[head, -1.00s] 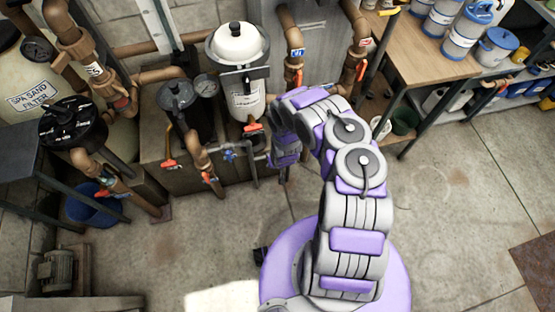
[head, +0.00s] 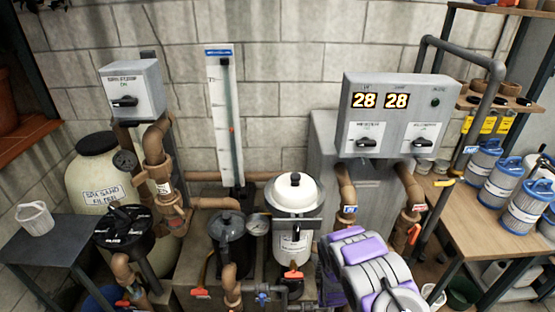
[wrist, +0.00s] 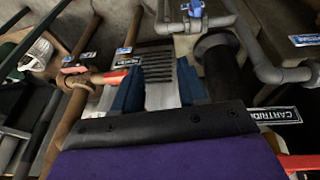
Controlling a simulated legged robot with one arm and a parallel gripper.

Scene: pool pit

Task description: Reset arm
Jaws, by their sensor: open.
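My arm (head: 370,268) shows at the bottom right of the head view, bent, with purple and grey links. My gripper is not clear in that view. In the wrist view my gripper (wrist: 160,92) is open, with its two blue fingers apart. No held object shows between them. A grey ribbed part and a pale surface lie beyond the fingers. A red-handled valve (wrist: 100,77) on a brown pipe appears just left of the left finger; I cannot tell whether they touch.
The white-lidded filter (head: 295,195) and dark pump canister (head: 232,240) stand left of my arm. A control box (head: 395,120) is behind, a table with canisters (head: 490,215) to the right. Pipes and a cartridge label (wrist: 275,114) crowd the gripper.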

